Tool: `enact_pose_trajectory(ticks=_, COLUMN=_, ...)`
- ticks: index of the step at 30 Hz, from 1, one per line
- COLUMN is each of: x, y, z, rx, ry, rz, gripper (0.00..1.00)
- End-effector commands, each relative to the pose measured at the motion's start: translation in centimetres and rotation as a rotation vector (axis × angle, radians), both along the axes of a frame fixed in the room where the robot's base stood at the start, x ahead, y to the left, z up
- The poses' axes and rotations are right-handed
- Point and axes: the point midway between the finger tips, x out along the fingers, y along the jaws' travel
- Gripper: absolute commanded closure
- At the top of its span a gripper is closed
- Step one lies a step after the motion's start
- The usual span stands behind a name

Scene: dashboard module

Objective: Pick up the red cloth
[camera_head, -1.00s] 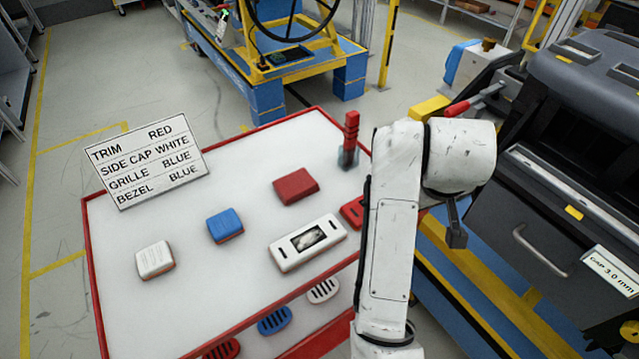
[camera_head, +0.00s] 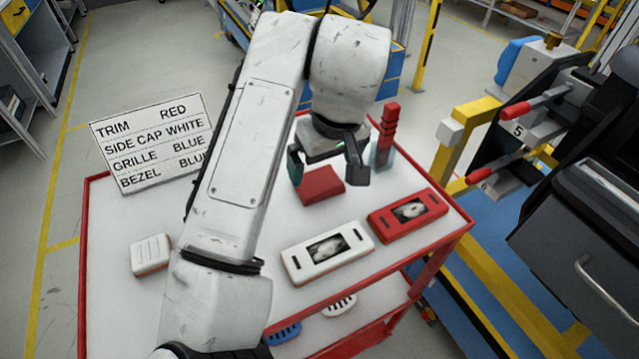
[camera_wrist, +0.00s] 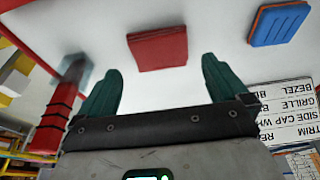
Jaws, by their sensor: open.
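The red cloth (camera_head: 320,185) is a flat, folded red block on the white top of the cart. In the wrist view the red cloth (camera_wrist: 157,48) lies ahead of the fingertips, centred roughly between them. My gripper (camera_head: 326,172) is open and empty, above and close to the cloth in the head view. In the wrist view its two green-padded fingers (camera_wrist: 157,82) are spread apart and show no contact with the cloth. The fingers hide part of the cloth's back side in the head view.
A blue folded piece (camera_wrist: 278,25) lies beside the cloth, hidden by my arm in the head view. A red upright stack (camera_head: 387,130) stands behind right. White (camera_head: 326,252) and red (camera_head: 408,213) panels lie in front. A white piece (camera_head: 150,254) is left, below a sign (camera_head: 155,140).

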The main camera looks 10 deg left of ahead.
Motion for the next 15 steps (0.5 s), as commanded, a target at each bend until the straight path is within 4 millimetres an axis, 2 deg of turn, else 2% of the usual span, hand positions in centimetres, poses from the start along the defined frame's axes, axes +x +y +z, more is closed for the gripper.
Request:
enact_pose_trajectory(ticks=5, x=0.3, y=0.2, z=-1.1, rx=0.000, ry=0.000, rz=0.001, gripper=0.00)
enact_pose_trajectory(ticks=15, x=1.6, y=0.9, z=-5.2, rx=0.000, ry=0.000, rz=0.000, gripper=0.00)
